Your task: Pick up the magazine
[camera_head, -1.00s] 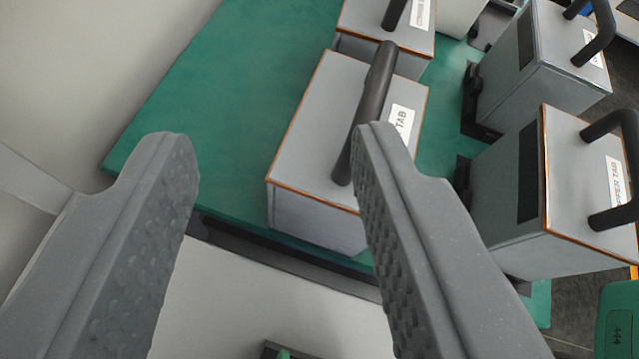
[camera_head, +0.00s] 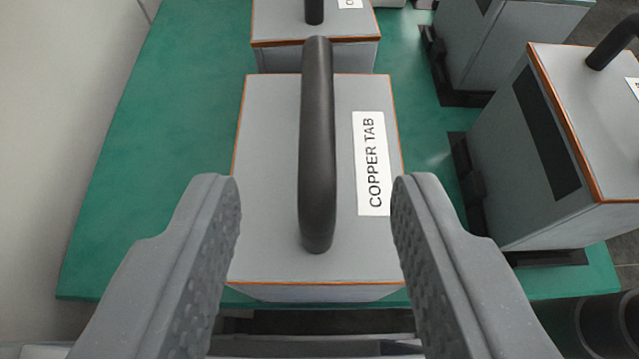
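A grey box-shaped magazine (camera_head: 270,150) with orange edges stands on a green surface in the middle of the view. Its top bears a dark upright handle (camera_head: 317,150) and a white label reading "COPPER TAB" (camera_head: 373,165). My gripper (camera_head: 316,180) is open, one finger on each side of the handle in the picture. The fingers reach over the near part of the box. The handle lies between them with wide gaps and touches neither. Whether the fingertips are level with the handle or above it, I cannot tell.
Another grey box (camera_head: 345,22) with a handle stands just behind. Further grey boxes (camera_head: 500,150) stand on the right, beside dark brackets (camera_head: 468,165). Bare green surface (camera_head: 190,100) lies to the left, bounded by a pale wall (camera_head: 55,140).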

